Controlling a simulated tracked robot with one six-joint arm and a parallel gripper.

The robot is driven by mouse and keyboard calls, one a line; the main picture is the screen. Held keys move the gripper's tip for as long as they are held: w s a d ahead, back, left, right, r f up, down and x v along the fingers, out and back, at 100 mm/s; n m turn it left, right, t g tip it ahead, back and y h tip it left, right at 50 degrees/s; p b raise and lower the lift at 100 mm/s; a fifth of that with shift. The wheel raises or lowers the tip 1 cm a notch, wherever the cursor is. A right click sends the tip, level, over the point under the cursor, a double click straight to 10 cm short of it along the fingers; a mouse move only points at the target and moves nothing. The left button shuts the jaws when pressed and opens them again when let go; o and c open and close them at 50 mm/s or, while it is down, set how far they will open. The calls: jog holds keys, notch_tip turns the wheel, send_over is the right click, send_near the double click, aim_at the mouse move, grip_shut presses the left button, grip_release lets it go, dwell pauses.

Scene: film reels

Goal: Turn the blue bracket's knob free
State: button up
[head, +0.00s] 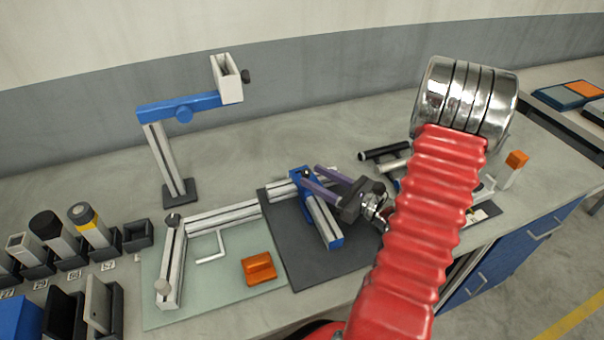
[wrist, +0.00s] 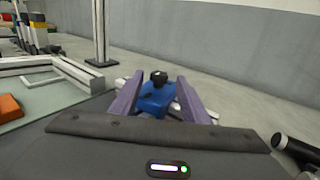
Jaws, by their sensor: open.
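The blue bracket (head: 297,182) stands at a frame bar on the dark mat, mid-bench in the head view. A small black knob (head: 306,173) shows on it. In the wrist view the bracket (wrist: 158,98) and its black knob (wrist: 158,77) lie between the two purple fingers. My gripper (head: 311,178) is open, with one finger on each side of the bracket and knob in the wrist view (wrist: 160,84). I cannot tell whether either finger touches them. The bracket's lower part is partly hidden by my gripper body in the wrist view.
A tall stand (head: 165,160) with a blue arm rises at the back left. Dark cylinders (head: 384,152) lie right of the bracket. Holders line the left.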

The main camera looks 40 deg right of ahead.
aim_at(306, 170)
jog(key=shift+x, duration=2.2)
grip_shut()
